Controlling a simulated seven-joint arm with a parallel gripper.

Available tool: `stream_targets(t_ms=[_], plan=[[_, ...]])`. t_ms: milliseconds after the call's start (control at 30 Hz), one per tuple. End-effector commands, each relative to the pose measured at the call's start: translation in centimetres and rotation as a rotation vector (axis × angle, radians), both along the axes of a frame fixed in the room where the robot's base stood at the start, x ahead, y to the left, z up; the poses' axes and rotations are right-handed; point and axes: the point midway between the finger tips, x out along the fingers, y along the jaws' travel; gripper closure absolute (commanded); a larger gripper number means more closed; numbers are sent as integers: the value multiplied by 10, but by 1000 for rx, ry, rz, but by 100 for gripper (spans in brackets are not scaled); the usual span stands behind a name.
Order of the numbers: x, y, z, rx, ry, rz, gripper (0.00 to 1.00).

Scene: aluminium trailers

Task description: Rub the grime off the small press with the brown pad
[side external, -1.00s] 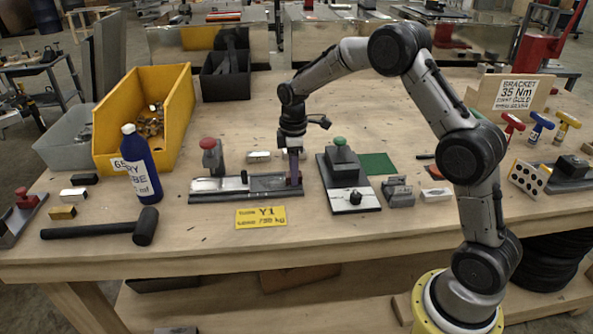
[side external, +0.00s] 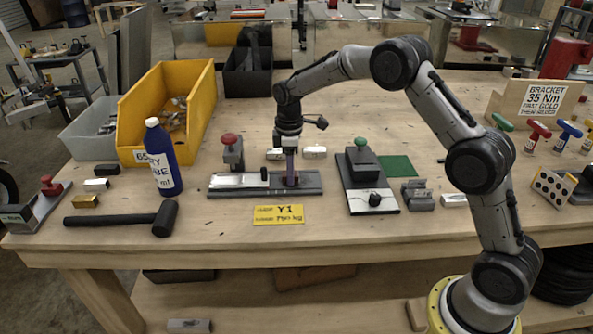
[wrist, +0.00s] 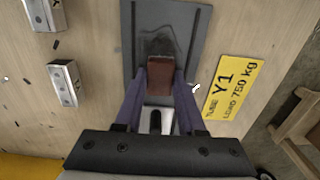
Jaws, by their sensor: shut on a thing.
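The small press is a low grey base plate (side external: 308,186) with a red-knobbed upright (side external: 232,150) at its left end and a short black peg (side external: 264,174) near its middle. My gripper (side external: 291,182) points straight down over the plate's right part. In the wrist view, its two purple fingers (wrist: 159,82) are shut on the brown pad (wrist: 160,72). The pad is at the plate's surface; contact is not clear. A dark grime smudge (wrist: 157,46) shows on the plate just beyond the pad. The area beneath the pad is hidden.
A green-knobbed device (side external: 364,163) stands right of the press. A yellow Y1 card (side external: 278,214) lies in front. A blue bottle (side external: 163,160) and a hammer (side external: 125,219) are to the left. Two small metal blocks (side external: 314,152) lie behind the press.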

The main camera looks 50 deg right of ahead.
Motion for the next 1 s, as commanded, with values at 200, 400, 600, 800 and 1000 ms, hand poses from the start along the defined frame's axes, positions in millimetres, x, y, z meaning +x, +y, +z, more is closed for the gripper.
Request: stream_targets(t_ms=[200,400,600,800,1000], plan=[[9,11,-2,1,4,3,100],[21,21,0,1,1,2,100],[25,25,1,0,1,1,100],[25,25,2,0,-1,1,100],[26,25,14,0,-6,1,100]])
